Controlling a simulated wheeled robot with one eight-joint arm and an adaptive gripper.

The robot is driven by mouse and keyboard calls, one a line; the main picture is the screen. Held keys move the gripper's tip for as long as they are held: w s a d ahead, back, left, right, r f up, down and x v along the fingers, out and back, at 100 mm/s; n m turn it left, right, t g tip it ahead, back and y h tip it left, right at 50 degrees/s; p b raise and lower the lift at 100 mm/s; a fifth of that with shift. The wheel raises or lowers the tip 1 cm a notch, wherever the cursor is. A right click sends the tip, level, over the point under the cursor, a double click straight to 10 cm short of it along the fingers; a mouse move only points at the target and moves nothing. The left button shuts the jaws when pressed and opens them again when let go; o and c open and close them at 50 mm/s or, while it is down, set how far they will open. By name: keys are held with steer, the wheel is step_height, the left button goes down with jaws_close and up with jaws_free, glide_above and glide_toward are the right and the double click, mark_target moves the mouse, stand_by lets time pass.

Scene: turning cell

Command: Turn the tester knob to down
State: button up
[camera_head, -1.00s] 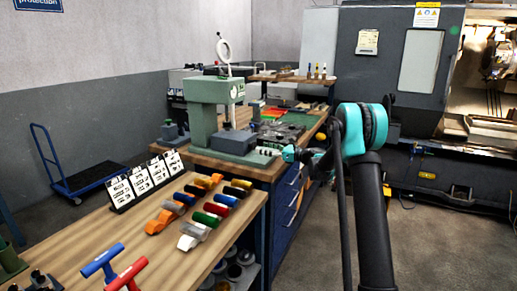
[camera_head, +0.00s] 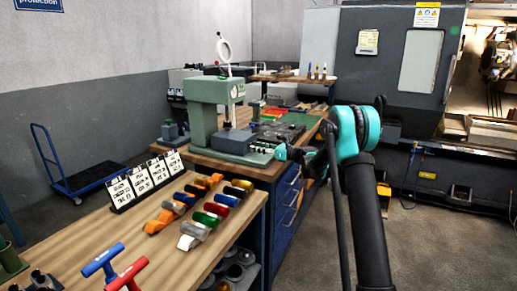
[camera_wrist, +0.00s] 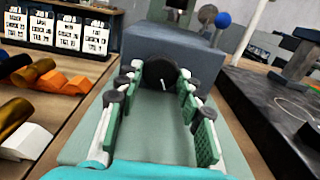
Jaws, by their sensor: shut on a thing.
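The green tester (camera_head: 203,112) stands on the bench in the middle of the head view. A grey block at its base (camera_head: 228,140) faces my gripper (camera_head: 258,147). In the wrist view the black round knob (camera_wrist: 160,72) sits on the front of the grey block (camera_wrist: 180,48). A short white mark on the knob points roughly down and slightly right in the picture. My gripper (camera_wrist: 156,80) has its green-padded fingers on both sides of the knob and is shut on it. In the head view the knob is too small to make out.
The near wooden table holds several coloured handles (camera_head: 209,218), a row of label cards (camera_head: 145,181) and T-handles (camera_head: 103,259). A dark plate (camera_wrist: 285,110) lies right of the tester. A blue ball (camera_wrist: 223,19) is behind the block.

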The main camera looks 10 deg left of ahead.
steer(key=shift+c, duration=0.3)
steer(key=n, duration=0.5)
steer(key=shift+n, duration=0.4)
steer(key=n, duration=0.6)
steer(key=shift+w, duration=0.1)
steer(key=n, duration=0.6)
steer(key=shift+r+n, duration=0.1)
steer(key=shift+n, duration=0.2)
steer(key=n, duration=0.5)
steer(key=shift+n, duration=0.3)
steer(key=o, duration=1.1)
steer(key=shift+o, duration=0.2)
